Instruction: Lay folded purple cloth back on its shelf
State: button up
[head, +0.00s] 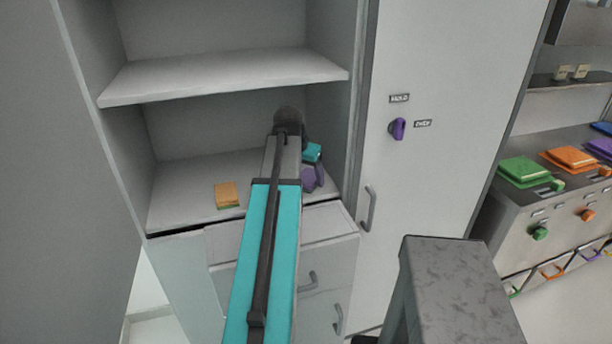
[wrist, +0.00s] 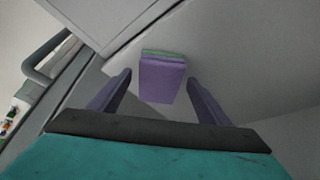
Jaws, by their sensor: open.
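The folded purple cloth (wrist: 162,82) lies on the grey shelf surface (wrist: 235,60), with a green edge along its far side in the wrist view. My gripper (wrist: 160,78) is open, with one purple finger on each side of the cloth. Gaps show between the fingers and the cloth. In the head view my arm reaches into the cabinet's lower compartment, over the shelf (head: 180,190). Purple shapes show by the shelf's right front, below my teal wrist; I cannot clearly separate cloth from fingers there.
An orange folded cloth (head: 227,194) lies near the shelf's front edge, left of my arm. An upper shelf (head: 220,75) is empty above. A drawer (head: 330,222) below stands slightly out. A closed door (head: 440,120) with a purple knob (head: 397,129) is at right.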

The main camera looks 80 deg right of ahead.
jog(key=shift+r, duration=0.2)
jog(key=shift+b+v, duration=0.45)
jog(key=shift+v, duration=0.8)
jog(key=v, duration=0.2)
jog(key=shift+w+a+r+b, duration=0.1)
jog(key=shift+w+a+b, duration=0.05)
jog(key=shift+a+b, duration=0.2)
jog(key=w+a+b, duration=0.2)
jog(key=w+a, duration=0.1)
jog(key=a, duration=0.7)
jog(key=shift+w+a, duration=0.4)
jog(key=shift+r, duration=0.1)
